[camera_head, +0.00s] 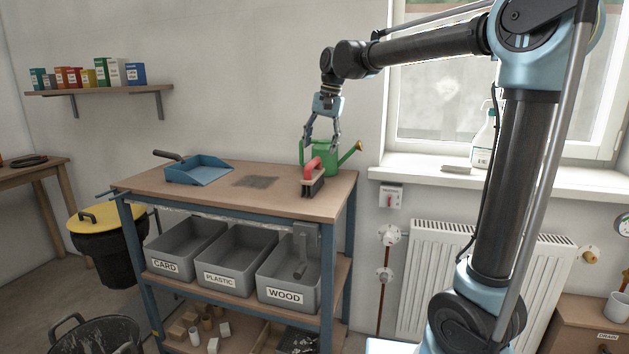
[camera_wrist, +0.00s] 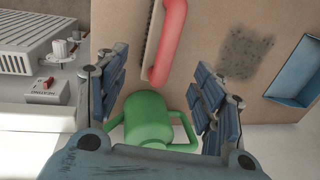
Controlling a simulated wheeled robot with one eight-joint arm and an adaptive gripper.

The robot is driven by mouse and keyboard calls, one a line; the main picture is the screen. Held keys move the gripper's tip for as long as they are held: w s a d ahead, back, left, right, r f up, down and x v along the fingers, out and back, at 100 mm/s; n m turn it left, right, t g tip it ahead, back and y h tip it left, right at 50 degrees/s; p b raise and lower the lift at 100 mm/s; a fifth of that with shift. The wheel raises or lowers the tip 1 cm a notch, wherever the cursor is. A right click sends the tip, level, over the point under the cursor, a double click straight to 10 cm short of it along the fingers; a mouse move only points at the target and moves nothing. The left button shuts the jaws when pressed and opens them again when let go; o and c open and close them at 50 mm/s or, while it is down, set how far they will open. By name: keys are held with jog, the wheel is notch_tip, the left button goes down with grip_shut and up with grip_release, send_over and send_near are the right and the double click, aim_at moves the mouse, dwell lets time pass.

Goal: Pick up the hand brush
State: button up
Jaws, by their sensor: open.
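The hand brush (camera_head: 313,184) rests on the workbench top near its right end. It has a red handle uppermost and dark bristles below. In the wrist view its red handle (camera_wrist: 169,42) runs up from between the finger sides to the top edge, where part of the brush is cut off. My gripper (camera_head: 322,143) is open and empty, pointing down above the right back part of the bench. It is higher than the brush and apart from it. The wrist view shows my gripper's fingers (camera_wrist: 160,72) spread to either side.
A green watering can (camera_head: 328,153) stands close behind the brush, under my gripper. A blue dustpan (camera_head: 205,172) lies at the bench's left. A dark stain (camera_head: 255,182) marks the bare middle. The window sill (camera_head: 420,177) and a wall switch (camera_head: 390,197) are to the right.

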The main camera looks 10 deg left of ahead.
aim_at(317, 160)
jog(key=f, duration=0.3)
jog(key=a+f, duration=0.1)
jog(key=f, duration=0.1)
jog(key=shift+f, duration=0.4)
jog(key=shift+s+a+f, duration=0.1)
jog(key=shift+a+f, duration=0.1)
jog(key=shift+f, duration=1.2)
jog(key=shift+a+f, duration=0.2)
jog(key=shift+f, duration=1.15)
jog(key=shift+c, duration=0.6)
grip_shut()
